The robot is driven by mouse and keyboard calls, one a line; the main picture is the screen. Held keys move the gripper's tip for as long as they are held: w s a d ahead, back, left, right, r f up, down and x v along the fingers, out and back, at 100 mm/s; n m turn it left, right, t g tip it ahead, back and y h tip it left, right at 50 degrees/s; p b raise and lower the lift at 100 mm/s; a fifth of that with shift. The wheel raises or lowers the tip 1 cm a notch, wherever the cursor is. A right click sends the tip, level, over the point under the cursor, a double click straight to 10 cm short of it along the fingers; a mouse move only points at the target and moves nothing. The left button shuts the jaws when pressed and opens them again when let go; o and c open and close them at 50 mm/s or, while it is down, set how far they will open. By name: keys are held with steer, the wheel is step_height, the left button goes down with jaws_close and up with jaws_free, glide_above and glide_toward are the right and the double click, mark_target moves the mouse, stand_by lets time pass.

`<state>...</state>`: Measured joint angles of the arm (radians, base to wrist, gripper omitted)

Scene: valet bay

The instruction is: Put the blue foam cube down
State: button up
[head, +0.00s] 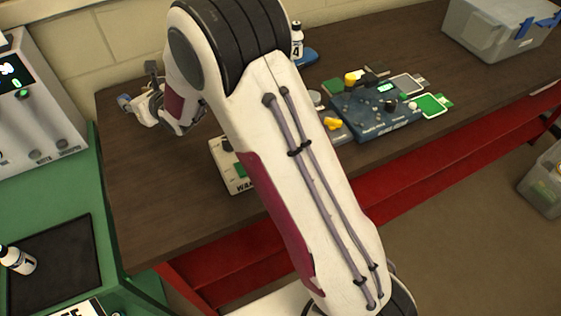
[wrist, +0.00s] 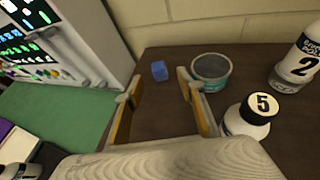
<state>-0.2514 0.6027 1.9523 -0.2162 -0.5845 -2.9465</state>
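The blue foam cube (wrist: 159,71) sits on the dark wooden bench near the wall in the wrist view. My gripper (wrist: 158,79) is open, with its two fingers spread wide. The cube shows in the gap between the fingertips, with clear space on both sides, and nothing is held. In the head view my gripper (head: 148,106) is over the bench's far left corner, partly hidden by my arm.
A teal tin (wrist: 212,70) stands just right of the fingers, with bottle 5 (wrist: 250,115) and bottle 2 (wrist: 298,62) further right. A grey panelled machine (wrist: 70,45) is at left. The dark bench (head: 160,220) is bare at front left.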

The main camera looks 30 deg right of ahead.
steer(key=s+d+r+m+g+h, duration=0.1)
steer(key=s+d+r+m+h, duration=0.1)
steer(key=s+d+r+m, duration=0.6)
steer(key=s+d+r+m+g+h, duration=0.2)
steer(key=s+d+r+m, duration=0.3)
steer(key=s+d+m, duration=0.5)
steer(key=s+d+m+g, duration=0.1)
steer(key=s+m+g, duration=0.1)
steer(key=s+m, duration=0.8)
steer(key=s+d+f+m+g+h, duration=0.1)
steer(key=s+m, duration=1)
steer(key=s, duration=0.7)
steer(key=shift+d+m+g, duration=0.3)
steer(key=shift+d+g, duration=0.1)
steer(key=shift+s, duration=0.1)
